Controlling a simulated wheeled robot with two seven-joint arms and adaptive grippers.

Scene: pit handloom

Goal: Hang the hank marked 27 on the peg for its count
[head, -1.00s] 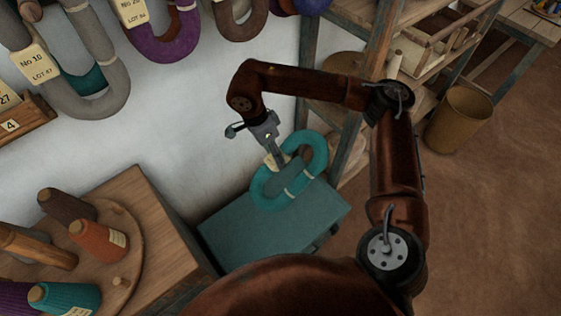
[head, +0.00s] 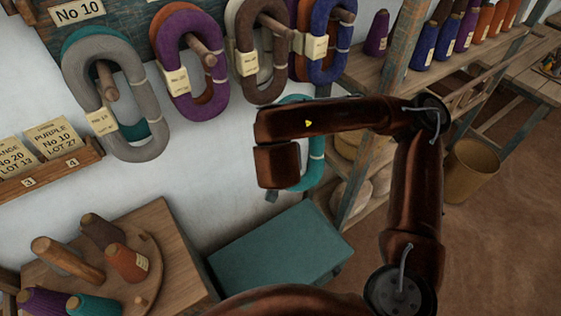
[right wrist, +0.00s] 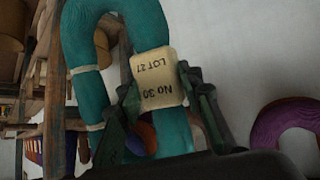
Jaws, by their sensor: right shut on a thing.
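A teal hank (right wrist: 85,70) is in my right gripper (right wrist: 165,100), its cream tag (right wrist: 157,78) reading upside down "No 30, LOT 27" between the fingers. Pegs stick out of the board above: one (head: 108,88) under the "No 10" sign (head: 78,12) bears grey and teal hanks, one (head: 203,52) a purple hank, one (head: 276,24) a brown hank. A blue hank (head: 343,38) hangs further right. My left gripper is not in view.
A teal chest (head: 275,250) stands below with a bare top. A wooden stand (head: 185,265) with cones is at lower left, a card ledge (head: 55,170) on the wall. A shelf rack (head: 362,130) with cones and a round bin (head: 472,165) are at right.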

